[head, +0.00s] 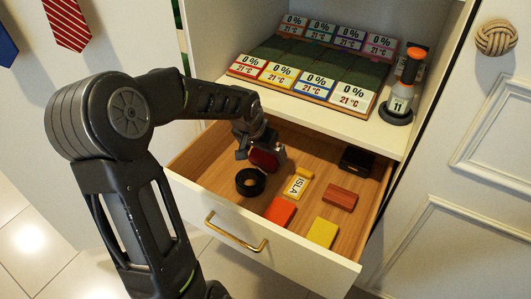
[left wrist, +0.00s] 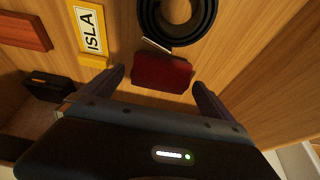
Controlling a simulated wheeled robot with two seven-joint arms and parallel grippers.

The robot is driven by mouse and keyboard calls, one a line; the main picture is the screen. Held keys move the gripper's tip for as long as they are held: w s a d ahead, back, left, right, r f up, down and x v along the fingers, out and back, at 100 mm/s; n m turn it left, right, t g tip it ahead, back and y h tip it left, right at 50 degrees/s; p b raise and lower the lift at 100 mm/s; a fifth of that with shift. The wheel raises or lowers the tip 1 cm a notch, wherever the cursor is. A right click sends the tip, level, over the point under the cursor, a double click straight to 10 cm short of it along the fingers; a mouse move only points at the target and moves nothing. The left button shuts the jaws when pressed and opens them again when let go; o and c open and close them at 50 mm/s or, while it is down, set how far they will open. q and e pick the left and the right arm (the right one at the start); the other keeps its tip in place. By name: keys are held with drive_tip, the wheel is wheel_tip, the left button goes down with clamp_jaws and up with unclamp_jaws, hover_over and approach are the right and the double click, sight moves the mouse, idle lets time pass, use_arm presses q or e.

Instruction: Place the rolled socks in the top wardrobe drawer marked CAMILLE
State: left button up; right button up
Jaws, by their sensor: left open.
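My left gripper (head: 262,150) reaches down into the back left of an open wooden drawer (head: 222,205). In the left wrist view its fingers (left wrist: 158,84) are open, apart on either side of a dark red block-like thing (left wrist: 162,73). This dark red thing also shows under the gripper in the head view (head: 266,160). I cannot tell whether it is the rolled socks or whether the fingers touch it. A yellow tag reading ISLA (head: 298,184) is in the drawer. No CAMILLE mark can be read. My right gripper is not in view.
The drawer also holds a black coil (head: 250,182), a brown-red block (head: 341,197), an orange-red block (head: 279,211), a yellow block (head: 322,233) and a black box (head: 357,160). Above are a shelf with several "0 %" cards (head: 310,85) and an orange-topped stand (head: 401,95).

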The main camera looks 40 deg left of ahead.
use_arm(q)
drive_tip(key=p+v, duration=0.2)
drive_tip(key=v, duration=0.7)
drive_tip(key=shift+p, duration=0.35)
